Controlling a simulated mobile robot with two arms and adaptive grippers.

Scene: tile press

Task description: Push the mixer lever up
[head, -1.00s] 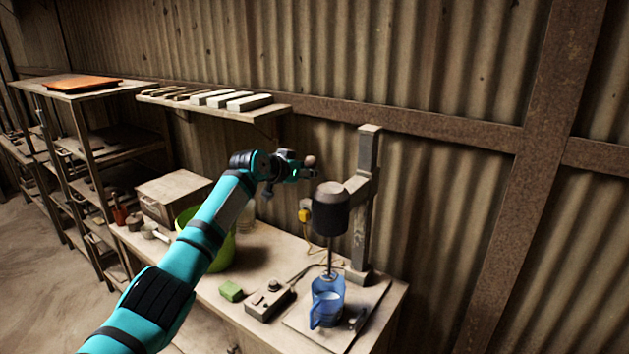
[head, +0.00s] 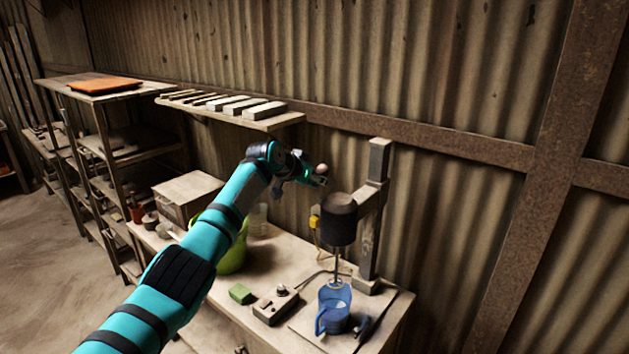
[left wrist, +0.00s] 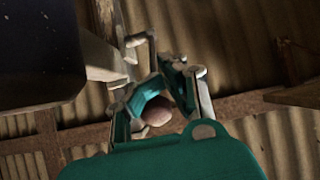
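The mixer has a dark cylindrical motor head (head: 340,222) on a grey upright post (head: 369,240). Its lever shows as a round brownish knob (head: 321,169) above and left of the motor head. My left gripper (head: 319,180) is at the knob, just below it in the head view. In the left wrist view the knob (left wrist: 158,113) shows between the fingers of my left gripper (left wrist: 158,62), which stand apart. Whether they touch it is unclear. The motor head (left wrist: 40,50) fills the upper left there. The lever's shaft is mostly hidden. My right gripper is in neither view.
A blue jug (head: 334,308) stands under the mixer shaft. A control box (head: 276,305), a green sponge (head: 240,293) and a green bucket (head: 232,258) are on the bench. A shelf with pale tiles (head: 264,110) is on the wall behind my arm.

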